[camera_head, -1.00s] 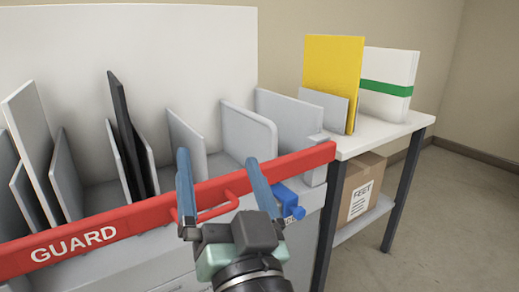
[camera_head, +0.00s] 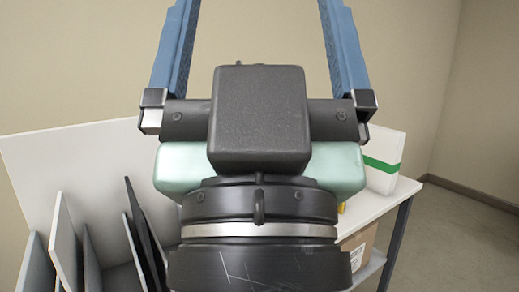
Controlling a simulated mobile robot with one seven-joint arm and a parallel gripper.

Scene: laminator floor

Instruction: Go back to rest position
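My gripper (camera_head: 258,35) is raised close in front of the camera and fills the middle of the view. Its two blue fingers are spread wide apart and point up, with only the bare wall between them. Nothing is held. The fingertips run out of the top of the frame. The gripper body hides the red guard bar and most of the rack's right part.
Behind my gripper on the left are a white back panel (camera_head: 90,150) and upright grey and black boards (camera_head: 145,235). On the right a white table (camera_head: 385,205) holds a white box with a green stripe (camera_head: 383,165); a cardboard box (camera_head: 358,250) is below. Floor at far right is clear.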

